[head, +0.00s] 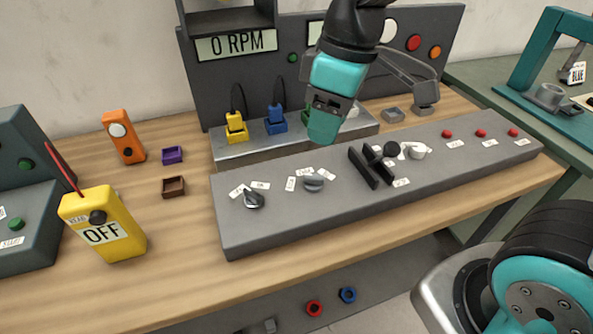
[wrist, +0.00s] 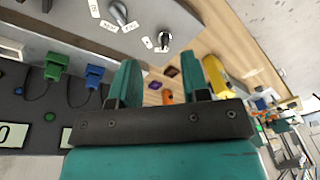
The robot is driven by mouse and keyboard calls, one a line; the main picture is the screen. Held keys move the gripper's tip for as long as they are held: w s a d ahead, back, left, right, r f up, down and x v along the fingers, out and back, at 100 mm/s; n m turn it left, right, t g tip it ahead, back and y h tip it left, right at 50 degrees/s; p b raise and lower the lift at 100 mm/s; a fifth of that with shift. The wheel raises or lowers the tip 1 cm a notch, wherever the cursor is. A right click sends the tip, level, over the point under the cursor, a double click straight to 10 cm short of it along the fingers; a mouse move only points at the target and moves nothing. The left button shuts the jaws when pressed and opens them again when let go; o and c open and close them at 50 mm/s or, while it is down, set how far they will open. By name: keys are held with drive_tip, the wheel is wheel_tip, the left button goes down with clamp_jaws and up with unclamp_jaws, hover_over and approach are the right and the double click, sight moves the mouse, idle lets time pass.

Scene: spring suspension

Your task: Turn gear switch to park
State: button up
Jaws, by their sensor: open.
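A grey control panel (head: 300,222) lies on the wooden table. I cannot read these labels, so I cannot tell which control is the gear switch. My gripper (wrist: 168,80) is open and empty, held above the panel's back edge. Both rotary knobs also show in the wrist view, beyond the fingers.
A yellow OFF box (head: 104,224) and an orange device (head: 124,137) stand left of the panel. Yellow (head: 236,128) and blue (head: 276,120) plugs stand behind it, below a 0 RPM display (head: 237,44). Red buttons (head: 480,133) line its right end.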

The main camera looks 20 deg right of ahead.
drive_tip(key=n+h, duration=0.2)
hover_over(312, 175)
drive_tip(key=f, duration=0.2)
wheel_tip(312, 175, down, 17)
drive_tip(key=shift+f, duration=0.1)
clamp_jaws()
